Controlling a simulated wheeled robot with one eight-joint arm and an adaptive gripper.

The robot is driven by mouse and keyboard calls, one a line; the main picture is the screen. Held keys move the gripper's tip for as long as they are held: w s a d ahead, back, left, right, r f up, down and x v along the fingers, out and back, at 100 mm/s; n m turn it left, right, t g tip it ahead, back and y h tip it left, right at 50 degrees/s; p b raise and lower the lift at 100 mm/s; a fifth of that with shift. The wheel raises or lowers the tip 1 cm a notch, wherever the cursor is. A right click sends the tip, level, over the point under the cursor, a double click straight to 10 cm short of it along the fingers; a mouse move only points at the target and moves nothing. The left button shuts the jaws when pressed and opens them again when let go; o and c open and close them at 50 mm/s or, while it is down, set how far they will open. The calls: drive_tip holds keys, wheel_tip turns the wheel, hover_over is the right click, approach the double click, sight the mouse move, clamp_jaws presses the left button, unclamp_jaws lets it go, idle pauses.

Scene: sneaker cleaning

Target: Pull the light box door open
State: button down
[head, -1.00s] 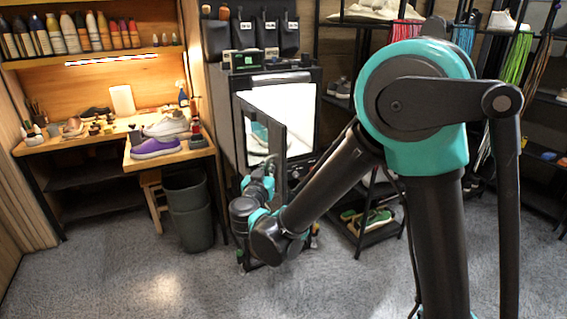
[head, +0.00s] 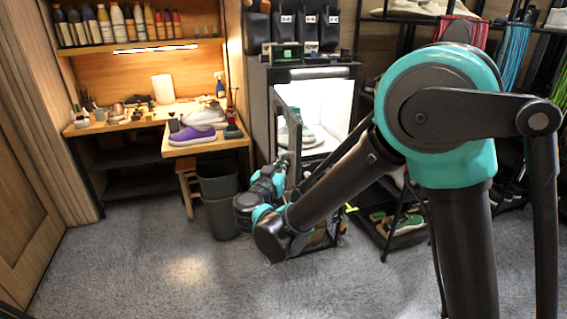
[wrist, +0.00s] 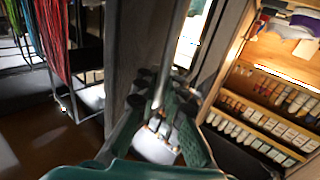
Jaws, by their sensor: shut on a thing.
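The light box (head: 262,118) stands at the back centre in the head view, with a bright white interior (head: 338,100). A pale sneaker (head: 306,134) is partly visible inside. Its dark-framed door (head: 292,125) is swung outward toward me and seen nearly edge-on at the left of the opening. My gripper (wrist: 162,82) is shut on the door's handle (wrist: 161,62), a slim bar in the wrist view. In the head view the fingertips are largely hidden beside the door's lower part.
A workbench (head: 190,152) with a purple sneaker (head: 192,134) is left of the box, above a grey bin (head: 220,192). Grey carpet (head: 150,255) is clear in front.

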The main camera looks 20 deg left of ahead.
drive_tip(key=c, duration=1.9)
unclamp_jaws()
drive_tip(key=shift+s, duration=0.1)
drive_tip(key=s+d, duration=0.1)
drive_tip(key=s, duration=1.1)
drive_tip(key=shift+d, duration=0.15)
